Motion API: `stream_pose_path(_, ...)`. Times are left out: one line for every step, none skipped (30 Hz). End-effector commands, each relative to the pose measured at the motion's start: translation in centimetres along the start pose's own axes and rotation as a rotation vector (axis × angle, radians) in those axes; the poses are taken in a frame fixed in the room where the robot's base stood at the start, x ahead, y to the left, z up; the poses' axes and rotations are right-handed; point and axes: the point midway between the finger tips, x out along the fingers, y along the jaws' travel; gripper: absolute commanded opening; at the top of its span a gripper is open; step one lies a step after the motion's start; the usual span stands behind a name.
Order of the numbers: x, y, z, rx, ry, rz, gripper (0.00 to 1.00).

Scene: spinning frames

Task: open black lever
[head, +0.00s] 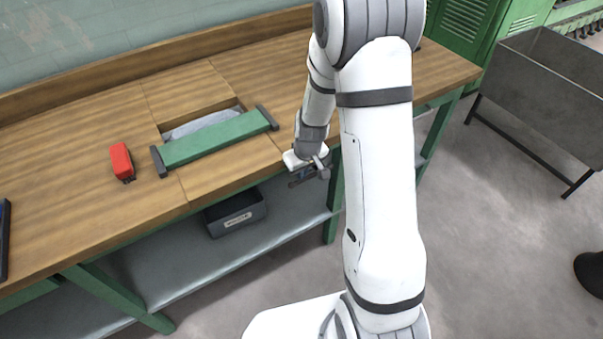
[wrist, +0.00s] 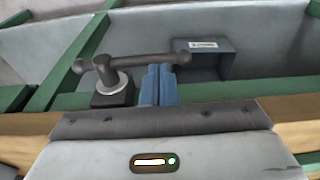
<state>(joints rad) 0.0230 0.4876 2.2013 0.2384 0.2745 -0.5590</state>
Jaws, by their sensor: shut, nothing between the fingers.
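The black lever (wrist: 140,61) shows in the wrist view, lying roughly crosswise with a rounded knob at each end. Its silver collar sits on a black block (wrist: 112,94) left of my fingers. My gripper (wrist: 160,70) has its two blue fingers together, with nothing between them. The fingertips appear just at the lever's right arm, near its right end; whether they touch it I cannot tell. In the head view my gripper (head: 312,175) is at the bench's front edge, and the lever cannot be made out clearly there.
The wooden bench (head: 75,195) carries a red object (head: 122,162) and a green bar with dark ends (head: 215,138) over a recess. A grey bin (head: 236,213) stands on the lower shelf; it also shows in the wrist view (wrist: 205,60). Open floor lies to the right.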

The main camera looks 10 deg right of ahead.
Motion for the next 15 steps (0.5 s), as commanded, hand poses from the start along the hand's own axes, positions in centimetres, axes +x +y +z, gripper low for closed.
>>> stream_pose_path(0.6, 0.0, 0.0, -0.001, -0.002, -0.001, 0.0)
stream_pose_path(0.8, 0.0, 0.0, -0.002, -0.003, -0.001, 0.0)
stream_pose_path(1.1, 0.0, 0.0, -0.001, -0.001, -0.001, 0.0)
stream_pose_path(1.3, 0.0, 0.0, -0.001, -0.001, -0.001, 0.0)
stream_pose_path(1.4, 0.0, 0.0, 0.0, 0.0, -0.001, 0.0)
stream_pose_path(1.6, 0.0, 0.0, 0.0, -0.001, -0.001, 0.0)
stream_pose_path(1.6, 0.0, 0.0, 0.0, -0.001, 0.0, 0.0)
stream_pose_path(1.7, 0.0, 0.0, -0.001, 0.0, 0.0, 0.0)
stream_pose_path(1.7, 0.0, 0.0, -0.001, 0.0, 0.0, 0.0)
stream_pose_path(1.7, 0.0, 0.0, -0.001, 0.0, 0.0, 0.0)
stream_pose_path(1.7, 0.0, 0.0, -0.001, 0.0, 0.0, 0.0)
stream_pose_path(1.7, 0.0, 0.0, -0.001, 0.0, 0.0, 0.0)
stream_pose_path(1.7, 0.0, 0.0, -0.001, 0.0, 0.0, 0.0)
stream_pose_path(1.7, 0.0, 0.0, -0.001, 0.0, 0.0, 0.0)
stream_pose_path(1.7, 0.0, 0.0, -0.002, 0.0, 0.0, 0.0)
